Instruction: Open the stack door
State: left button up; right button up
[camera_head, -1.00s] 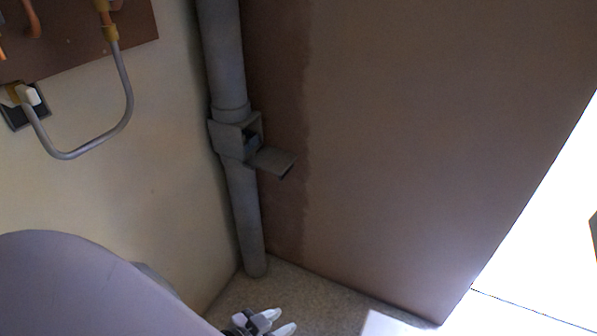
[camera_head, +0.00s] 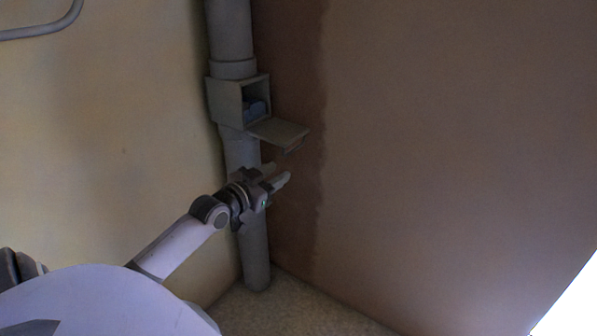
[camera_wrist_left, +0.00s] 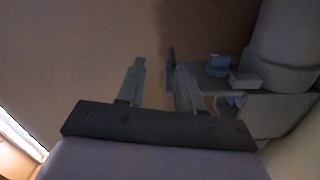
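A grey vertical stack pipe (camera_head: 241,158) stands in the corner, with a square box (camera_head: 226,100) on it. The stack door (camera_head: 278,130) is a flat flap at the box's lower front edge. It is folded down and sticks out, so the box's opening shows, with a blue-grey thing (camera_head: 254,106) inside. My left gripper (camera_head: 279,172) is just below the door, in front of the pipe, and appears apart from it. In the left wrist view its fingers (camera_wrist_left: 160,66) are spread with nothing clearly between them; the pipe (camera_wrist_left: 287,45) is to their right. My right gripper is not in view.
A yellowish wall (camera_head: 110,130) lies left of the pipe and a brown plaster wall (camera_head: 430,160) right of it, close behind the gripper. A speckled floor (camera_head: 300,305) lies below. A bent grey tube (camera_head: 45,30) is at the upper left.

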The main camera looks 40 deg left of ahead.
aim_at(290, 153)
pick_arm(q)
jog(key=shift+t, duration=0.4)
jog(key=w+b, duration=0.1)
jog(key=w, duration=0.1)
jog(key=w+a+r+b, duration=0.1)
jog(key=w, duration=0.1)
jog(key=w+a, duration=0.1)
jog(key=w, duration=0.1)
jog(key=shift+w+a+r+b, duration=0.15)
jog(key=shift+a+b, duration=0.1)
jog(key=shift+b, duration=0.15)
jog(key=shift+w+a+b, duration=0.1)
jog(key=shift+w+b, duration=0.3)
jog(key=shift+w, duration=0.75)
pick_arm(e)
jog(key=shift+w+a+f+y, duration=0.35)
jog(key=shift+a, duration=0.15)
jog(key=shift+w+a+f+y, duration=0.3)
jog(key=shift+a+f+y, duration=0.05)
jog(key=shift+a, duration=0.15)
pick_arm(q)
grip_shut()
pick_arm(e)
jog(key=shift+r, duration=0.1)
